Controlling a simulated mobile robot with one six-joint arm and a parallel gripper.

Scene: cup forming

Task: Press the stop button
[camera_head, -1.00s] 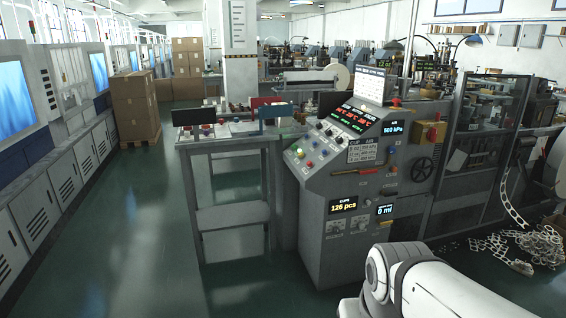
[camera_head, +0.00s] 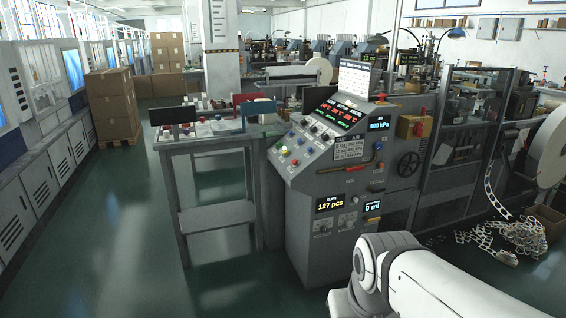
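The grey control console (camera_head: 300,215) stands in the middle of the view. Its sloping panel carries several small coloured buttons (camera_head: 295,162) on the left side, below a lit red and green display (camera_head: 340,115). The button labels are too small to read, so I cannot tell which one is stop. A yellow box with a red knob (camera_head: 418,129) sits on the machine to the right of the console. My white arm shows at the bottom right, in front of the console. My gripper is out of view.
A grey table (camera_head: 215,140) with red and dark blue bins stands left of the console. Cardboard boxes (camera_head: 113,105) are stacked further left. The green floor at left is open.

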